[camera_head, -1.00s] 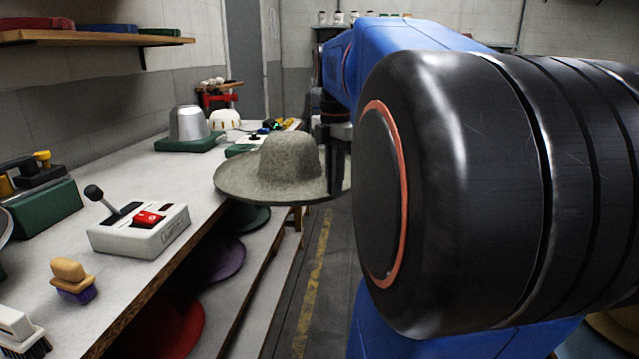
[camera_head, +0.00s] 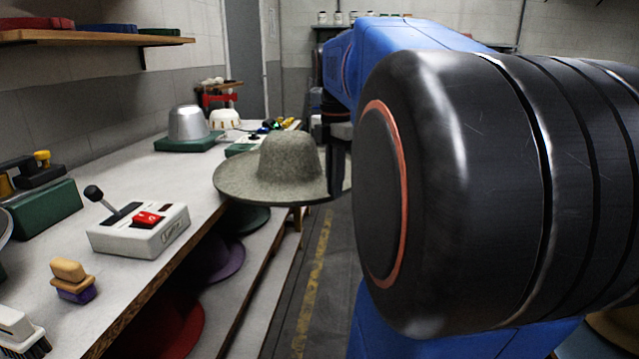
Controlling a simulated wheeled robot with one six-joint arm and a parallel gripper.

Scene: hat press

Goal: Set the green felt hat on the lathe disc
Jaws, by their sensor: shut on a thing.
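The felt hat (camera_head: 290,160), a mottled grey-green with a round crown and wide brim, is upright and level. It hangs in the air past the right edge of the workbench, over the aisle. My gripper (camera_head: 338,180) is shut on the right side of its brim; the fingertips are partly hidden behind the crown and brim. The lathe disc is not clearly identifiable; only a sliver of a round grey rim (camera_head: 4,228) shows at the left edge, and I cannot tell whether it is the disc.
The workbench (camera_head: 215,172) holds a control box (camera_head: 140,238) with a lever and red switch, brushes (camera_head: 72,280), a dark green machine base (camera_head: 45,207) and a metal hat block (camera_head: 188,124). Coloured hats (camera_head: 218,262) lie on the shelf below. My arm fills the right side.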

